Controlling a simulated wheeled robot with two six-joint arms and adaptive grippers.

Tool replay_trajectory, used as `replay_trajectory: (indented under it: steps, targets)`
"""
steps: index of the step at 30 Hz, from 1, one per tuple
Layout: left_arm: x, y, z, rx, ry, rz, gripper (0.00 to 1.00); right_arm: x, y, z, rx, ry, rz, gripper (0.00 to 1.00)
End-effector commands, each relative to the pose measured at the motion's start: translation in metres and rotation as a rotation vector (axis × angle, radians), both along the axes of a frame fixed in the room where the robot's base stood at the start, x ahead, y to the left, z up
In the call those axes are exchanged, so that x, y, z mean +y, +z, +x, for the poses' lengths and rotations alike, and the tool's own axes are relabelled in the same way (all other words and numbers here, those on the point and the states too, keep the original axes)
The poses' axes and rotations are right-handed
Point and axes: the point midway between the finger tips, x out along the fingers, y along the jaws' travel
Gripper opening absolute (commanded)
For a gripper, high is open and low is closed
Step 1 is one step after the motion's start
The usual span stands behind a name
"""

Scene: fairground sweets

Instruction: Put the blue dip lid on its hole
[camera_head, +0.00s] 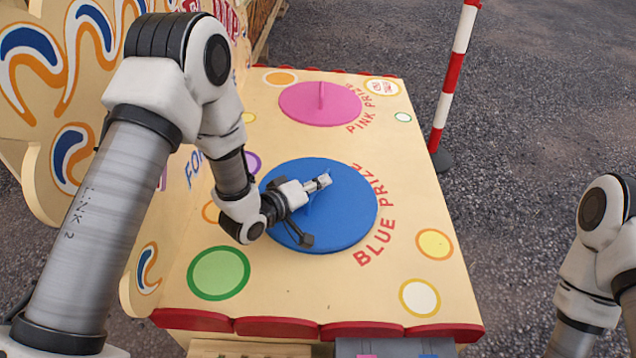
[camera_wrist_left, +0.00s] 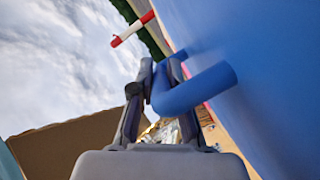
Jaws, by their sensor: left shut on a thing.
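The blue dip lid (camera_head: 345,222) is a large round disc over the BLUE PRIZE spot of the cream board. It covers its hole, which is hidden; I cannot tell whether it sits flush or slightly above. My left gripper (camera_head: 322,182) is above the lid and shut on its handle. In the left wrist view the blue bar handle (camera_wrist_left: 200,87) lies between the fingers of the left gripper (camera_wrist_left: 160,72), and the lid's face (camera_wrist_left: 265,70) fills the right side. My right arm shows at the right edge of the head view; its gripper is out of view.
A pink lid (camera_head: 310,108) with an upright handle lies behind the blue one on the cream board (camera_head: 300,285). A painted scalloped panel (camera_head: 62,95) rises at the left. A red-and-white post (camera_head: 453,75) stands beyond the board's right edge.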

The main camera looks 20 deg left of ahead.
Motion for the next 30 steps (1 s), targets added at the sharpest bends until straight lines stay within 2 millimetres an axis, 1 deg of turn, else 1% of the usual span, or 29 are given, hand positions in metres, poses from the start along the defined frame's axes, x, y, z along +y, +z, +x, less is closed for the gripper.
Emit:
replay_trajectory:
  steps: [16,25,26,27,28,30]
  targets:
    - [0.001,-0.011,0.0,-0.001,0.0,-0.001,0.0,0.0,-0.006,0.0,0.0,0.0,0.0,0.4]
    - [0.001,-0.012,0.0,-0.001,0.0,-0.001,0.0,0.0,-0.006,0.0,0.0,0.0,0.0,0.4]
    - [0.001,-0.012,0.0,-0.001,0.0,-0.001,0.22,0.0,-0.006,0.0,0.0,0.0,0.0,0.4]
    - [0.001,-0.012,0.0,-0.001,0.0,-0.001,0.36,0.0,-0.006,0.0,0.0,0.0,0.0,0.4]
    - [0.001,-0.012,0.0,-0.001,0.0,-0.001,0.44,0.0,-0.006,0.0,0.0,0.0,0.0,0.4]
    - [0.001,-0.012,0.0,-0.001,0.0,-0.001,0.44,0.0,-0.006,0.0,0.0,0.0,0.0,0.4]
